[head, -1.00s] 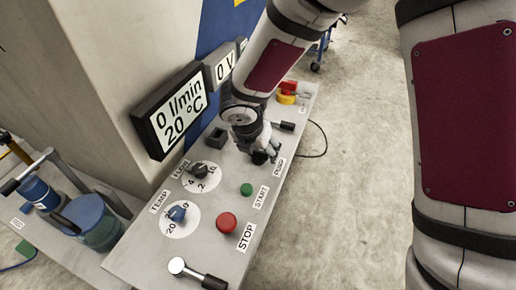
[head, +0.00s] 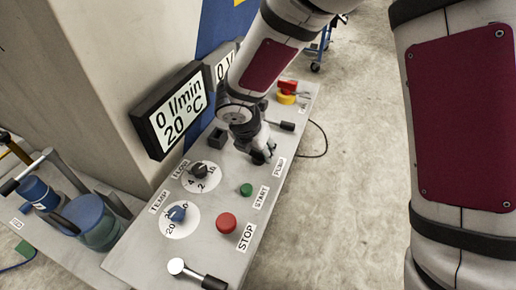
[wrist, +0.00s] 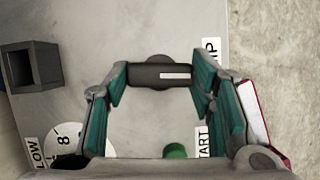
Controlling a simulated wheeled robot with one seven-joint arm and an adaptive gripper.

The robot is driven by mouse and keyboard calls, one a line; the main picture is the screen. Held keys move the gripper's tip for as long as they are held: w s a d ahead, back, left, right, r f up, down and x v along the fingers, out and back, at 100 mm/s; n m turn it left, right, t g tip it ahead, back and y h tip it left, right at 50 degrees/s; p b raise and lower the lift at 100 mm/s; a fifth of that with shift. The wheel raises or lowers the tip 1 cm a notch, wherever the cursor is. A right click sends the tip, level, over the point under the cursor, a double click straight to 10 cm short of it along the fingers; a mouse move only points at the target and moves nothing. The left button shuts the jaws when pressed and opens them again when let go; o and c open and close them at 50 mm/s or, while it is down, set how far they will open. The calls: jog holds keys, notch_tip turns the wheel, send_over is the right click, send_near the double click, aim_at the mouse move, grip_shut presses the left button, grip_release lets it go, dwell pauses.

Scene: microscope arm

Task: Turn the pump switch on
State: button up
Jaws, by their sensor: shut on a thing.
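The pump switch shows in the wrist view as a dark bar-shaped handle (wrist: 145,75) with a pale stripe, on a round base on the grey panel. A partly covered label ending in "P" (wrist: 211,50) lies to its right. My gripper (wrist: 161,82) has its two teal-padded fingers on either end of the handle, shut on it. In the head view my gripper (head: 262,154) is down at the panel beside the PUMP label (head: 279,168), and it hides the switch there.
The panel (head: 145,255) also bears a green START button (head: 246,190), a red STOP button (head: 226,221), FLOW knob (head: 199,171), TEMP knob (head: 177,213) and a dark square socket (head: 217,138). The display (head: 178,112) reads 0 l/min, 20 °C. Open floor lies to the right.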

jog(key=m+g+h, duration=0.1)
jog(key=m, duration=0.3)
jog(key=shift+w+a+b, duration=0.1)
jog(key=shift+a+b, duration=0.05)
jog(key=shift+b, duration=0.25)
jog(key=m+g+h+b, duration=0.1)
jog(key=m, duration=0.3)
jog(key=shift+w+f+m, duration=0.1)
jog(key=shift+m, duration=0.3)
jog(key=m+g, duration=0.1)
jog(key=m, duration=0.1)
jog(key=m+g+b, duration=0.1)
jog(key=m, duration=0.1)
jog(key=shift+w+h, duration=0.1)
jog(key=shift+h, duration=0.2)
jog(key=shift+m+g+b, duration=0.3)
jog(key=shift+m+g, duration=0.4)
jog(key=shift+m, duration=1.3)
jog(key=o, duration=1.2)
jog(key=shift+c, duration=0.2)
jog(key=v, duration=1.2)
jog(key=shift+w, duration=0.2)
